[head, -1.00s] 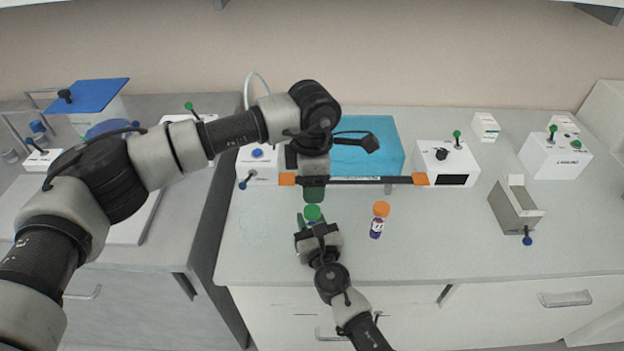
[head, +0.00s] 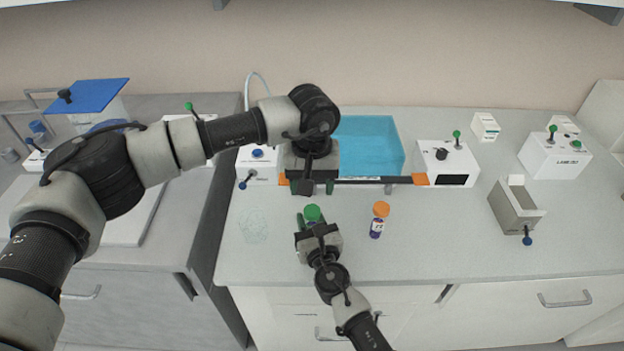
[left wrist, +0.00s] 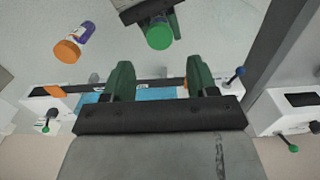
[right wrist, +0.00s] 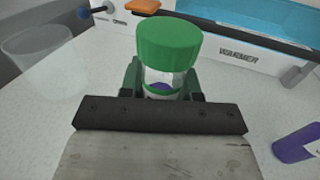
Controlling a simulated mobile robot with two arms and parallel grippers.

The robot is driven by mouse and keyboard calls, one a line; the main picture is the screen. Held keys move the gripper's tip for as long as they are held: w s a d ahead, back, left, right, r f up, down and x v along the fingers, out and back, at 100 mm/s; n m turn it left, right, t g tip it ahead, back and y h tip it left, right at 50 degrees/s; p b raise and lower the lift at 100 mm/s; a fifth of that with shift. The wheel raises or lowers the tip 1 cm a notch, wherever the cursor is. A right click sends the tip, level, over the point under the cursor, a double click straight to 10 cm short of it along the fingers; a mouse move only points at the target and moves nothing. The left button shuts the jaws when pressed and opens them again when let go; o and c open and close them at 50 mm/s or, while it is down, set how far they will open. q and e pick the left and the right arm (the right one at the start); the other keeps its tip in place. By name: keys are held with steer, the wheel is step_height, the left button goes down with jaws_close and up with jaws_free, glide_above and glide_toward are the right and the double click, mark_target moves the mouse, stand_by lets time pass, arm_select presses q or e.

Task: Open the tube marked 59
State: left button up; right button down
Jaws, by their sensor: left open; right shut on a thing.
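A clear tube with a green cap (head: 313,213) is held by my right gripper (right wrist: 162,84), which is shut on its body below the cap. My left gripper (left wrist: 160,78) is open and empty, behind and above the green cap in the head view (head: 307,188). In the left wrist view the cap (left wrist: 159,36) is apart from its fingers. A purple tube with an orange cap (head: 381,208) stands to the right; its number is unclear.
The blue warmer basin (head: 370,145) lies behind, with a dark bar with orange ends (head: 400,180) along its front. A clear beaker (head: 254,226) stands left of the green-capped tube. A grey open box (head: 515,207) is far right. The front right bench is clear.

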mark_target(312, 210)
arm_select(q)
step_height(312, 210, down, 7)
steer(key=shift+f, duration=0.15)
stand_by(0.4)
